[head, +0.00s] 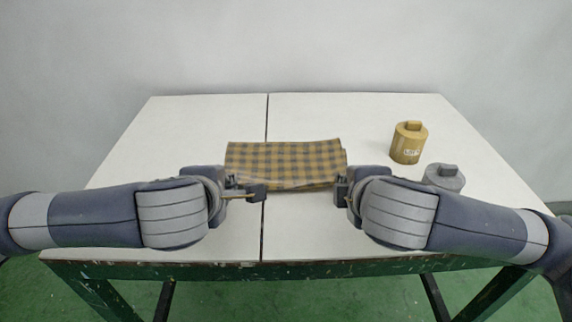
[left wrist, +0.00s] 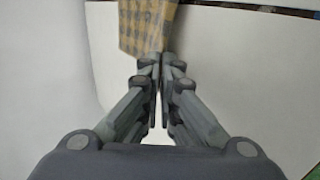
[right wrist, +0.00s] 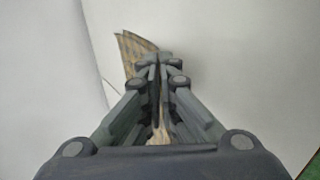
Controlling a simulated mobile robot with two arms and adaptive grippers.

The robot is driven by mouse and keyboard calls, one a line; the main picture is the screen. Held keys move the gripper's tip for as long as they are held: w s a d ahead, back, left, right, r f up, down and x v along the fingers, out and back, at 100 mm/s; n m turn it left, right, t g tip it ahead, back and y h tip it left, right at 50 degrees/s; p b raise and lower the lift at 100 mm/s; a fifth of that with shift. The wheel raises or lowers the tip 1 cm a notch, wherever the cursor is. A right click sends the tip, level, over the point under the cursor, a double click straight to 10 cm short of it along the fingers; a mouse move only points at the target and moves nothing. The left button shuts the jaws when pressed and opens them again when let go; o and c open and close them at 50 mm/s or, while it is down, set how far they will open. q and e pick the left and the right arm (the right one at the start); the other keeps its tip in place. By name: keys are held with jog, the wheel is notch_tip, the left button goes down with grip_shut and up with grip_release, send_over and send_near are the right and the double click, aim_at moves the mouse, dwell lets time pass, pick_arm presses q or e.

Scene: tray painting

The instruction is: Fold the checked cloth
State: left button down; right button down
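The checked cloth (head: 285,160), tan and dark grey, lies as a wide, folded strip in the middle of the table, with layered edges at its right end. My left gripper (head: 260,192) is at its near left corner, fingers almost together; the cloth (left wrist: 145,25) meets the fingertips (left wrist: 160,62) in the left wrist view, and the corner seems pinched. My right gripper (head: 341,187) is at the near right corner, its fingers (right wrist: 155,65) closed with tan cloth showing between them. The cloth (right wrist: 133,48) also extends beyond these fingertips. The grippers partly hide both near corners.
A tan cylindrical weight (head: 406,146) with a knob and label stands at the right. A grey one (head: 445,178) stands nearer, partly behind my right arm. The white tabletop (head: 190,125) has a seam and is clear at the left and back; its front edge (head: 300,272) is green.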

pick_arm(q)
jog(key=shift+s+f, duration=0.2)
pick_arm(e)
jog(key=shift+s+f, duration=0.2)
jog(key=shift+f, duration=0.05)
pick_arm(q)
jog(key=c, duration=1.5)
grip_release()
pick_arm(e)
jog(key=c, duration=1.5)
grip_release()
